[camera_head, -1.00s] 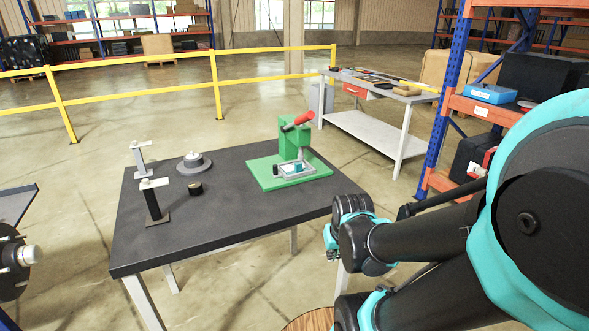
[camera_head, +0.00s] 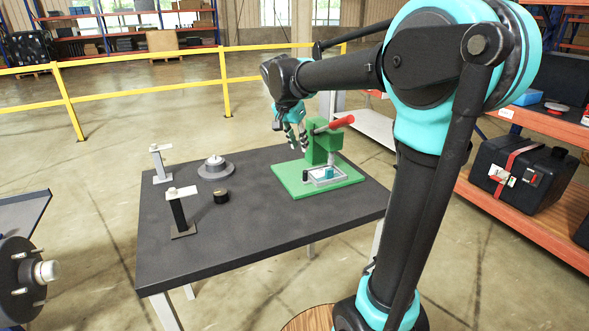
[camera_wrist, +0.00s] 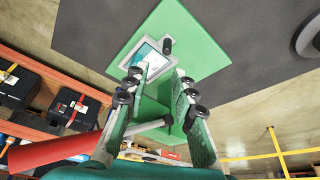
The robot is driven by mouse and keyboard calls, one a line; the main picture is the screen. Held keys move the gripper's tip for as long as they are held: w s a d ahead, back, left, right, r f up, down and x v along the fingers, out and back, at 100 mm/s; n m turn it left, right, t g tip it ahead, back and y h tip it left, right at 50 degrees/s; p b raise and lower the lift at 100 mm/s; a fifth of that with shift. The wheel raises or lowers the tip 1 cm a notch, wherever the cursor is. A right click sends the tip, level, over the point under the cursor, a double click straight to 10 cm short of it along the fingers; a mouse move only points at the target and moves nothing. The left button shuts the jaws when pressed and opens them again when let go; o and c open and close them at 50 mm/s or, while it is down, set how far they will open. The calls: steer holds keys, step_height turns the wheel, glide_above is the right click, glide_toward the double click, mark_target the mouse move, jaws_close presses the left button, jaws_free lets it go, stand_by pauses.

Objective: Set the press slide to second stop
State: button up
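The green press (camera_head: 318,152) stands on a green base plate (camera_head: 350,180) at the right end of the dark table, with a red lever (camera_head: 335,124) on top. Its grey slide frame (camera_head: 322,183) lies low in front, with a short black knob (camera_head: 305,175) and a teal block (camera_head: 330,173). In the wrist view the slide frame (camera_wrist: 133,52) and black knob (camera_wrist: 167,45) lie beyond the fingertips. My gripper (camera_head: 296,148) points down above the press's left side, apart from the knob. In the wrist view its fingers (camera_wrist: 160,80) are apart with nothing between them.
The table (camera_head: 240,245) also holds a grey flanged disc (camera_head: 214,167), a black ring (camera_head: 221,196) and two posts with white tops, one grey (camera_head: 160,163) and one black (camera_head: 180,211). The red lever (camera_wrist: 45,150) runs close beside my gripper in the wrist view.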

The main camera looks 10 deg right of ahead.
mark_target(305, 171)
steer(key=shift+m, duration=0.3)
steer(key=x, duration=0.5)
steer(key=w+x, duration=0.1)
steer(key=x, duration=1)
steer(key=shift+w+a, duration=0.35)
steer(key=shift+w, duration=0.05)
steer(key=shift+c, duration=0.3)
jaws_close()
